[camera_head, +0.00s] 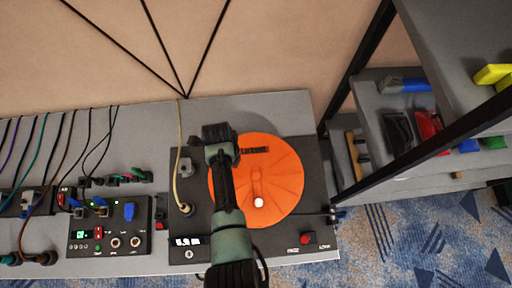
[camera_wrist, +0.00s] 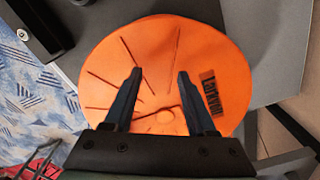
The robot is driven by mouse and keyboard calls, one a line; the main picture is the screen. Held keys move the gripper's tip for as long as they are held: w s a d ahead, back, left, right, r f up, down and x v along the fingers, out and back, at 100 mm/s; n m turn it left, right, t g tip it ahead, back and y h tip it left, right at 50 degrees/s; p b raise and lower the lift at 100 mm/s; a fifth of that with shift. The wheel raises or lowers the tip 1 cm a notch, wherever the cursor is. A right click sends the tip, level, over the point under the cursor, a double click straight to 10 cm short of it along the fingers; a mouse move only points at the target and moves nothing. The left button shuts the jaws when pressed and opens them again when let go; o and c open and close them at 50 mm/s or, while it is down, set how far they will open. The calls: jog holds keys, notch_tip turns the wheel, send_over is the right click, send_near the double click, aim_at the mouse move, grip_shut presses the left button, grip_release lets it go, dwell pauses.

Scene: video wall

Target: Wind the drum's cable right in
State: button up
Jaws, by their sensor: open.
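The orange drum (camera_head: 284,178) is a flat round disc on a dark base plate (camera_head: 310,155) on the grey bench. A small white knob (camera_head: 258,202) stands on its lower middle. A dark cable (camera_head: 310,214) runs from the drum's right side to the plate's right edge, where a small blue end shows. My arm covers the drum's left part in the head view. In the wrist view my gripper (camera_wrist: 160,73) is open and empty, its two fingers spread over the orange drum face (camera_wrist: 150,40).
A red button (camera_head: 306,239) sits at the plate's front right. A beige cord (camera_head: 181,150) runs down left of the drum. A panel with connectors (camera_head: 110,238) and several cables lies further left. A shelf rack (camera_head: 350,60) with bins stands close on the right.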

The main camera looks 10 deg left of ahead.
jog(key=shift+o, duration=0.2)
notch_tip(320, 180, up, 7)
jog(key=p, duration=0.6)
jog(key=shift+p, duration=0.3)
